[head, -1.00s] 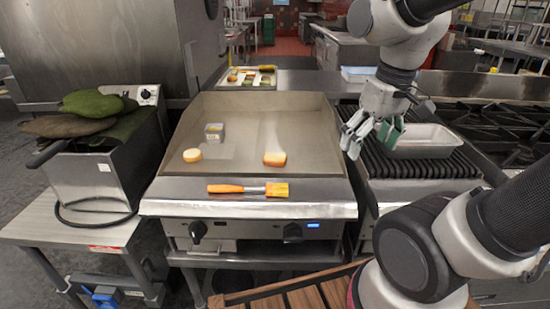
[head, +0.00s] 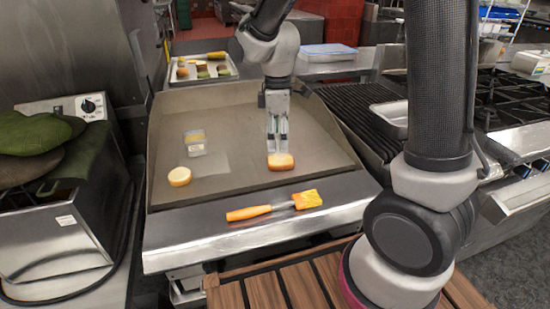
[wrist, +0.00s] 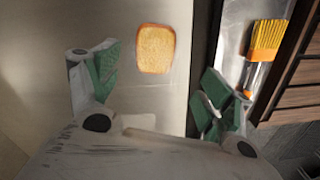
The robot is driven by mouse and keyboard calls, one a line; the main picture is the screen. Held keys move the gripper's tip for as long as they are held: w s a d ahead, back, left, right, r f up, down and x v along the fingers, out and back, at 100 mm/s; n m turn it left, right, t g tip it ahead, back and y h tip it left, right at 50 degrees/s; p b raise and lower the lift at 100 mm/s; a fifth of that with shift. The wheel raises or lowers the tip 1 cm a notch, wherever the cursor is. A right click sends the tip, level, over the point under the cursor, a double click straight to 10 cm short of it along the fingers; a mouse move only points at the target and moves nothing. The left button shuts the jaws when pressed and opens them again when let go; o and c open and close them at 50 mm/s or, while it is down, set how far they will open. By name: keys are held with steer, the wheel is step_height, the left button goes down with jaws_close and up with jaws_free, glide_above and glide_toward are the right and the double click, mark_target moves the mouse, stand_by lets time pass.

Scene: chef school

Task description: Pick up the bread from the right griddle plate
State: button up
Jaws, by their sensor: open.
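The bread (head: 281,161) is a small toasted slice lying on the right part of the griddle plate (head: 243,113). It also shows in the wrist view (wrist: 155,49), flat on the metal, ahead of and between the fingers. My gripper (head: 278,143) points down just behind the bread in the head view. It is open and empty, with its green-padded fingers spread apart in the wrist view (wrist: 157,85). The exact gap in height between the fingertips and the bread is hard to tell.
A round yellowish piece (head: 180,176) and a small clear container (head: 195,143) stand on the griddle's left part. An orange brush (head: 275,206) lies on the front ledge. A food tray (head: 203,77) sits behind. A ribbed grill (head: 352,117) with a metal pan (head: 391,118) is at the right.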

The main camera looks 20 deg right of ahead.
mark_target(279, 160)
steer(key=shift+w+a+r+n, duration=0.1)
steer(key=shift+w+a+n, duration=0.1)
steer(key=shift+w+n, duration=0.25)
steer(key=shift+n, duration=0.55)
steer(key=f, duration=0.7)
steer(key=shift+s+d+f, duration=0.2)
steer(key=shift+d+f, duration=0.1)
steer(key=shift+f, duration=0.1)
steer(key=c, duration=1)
steer(key=shift+r, duration=0.1)
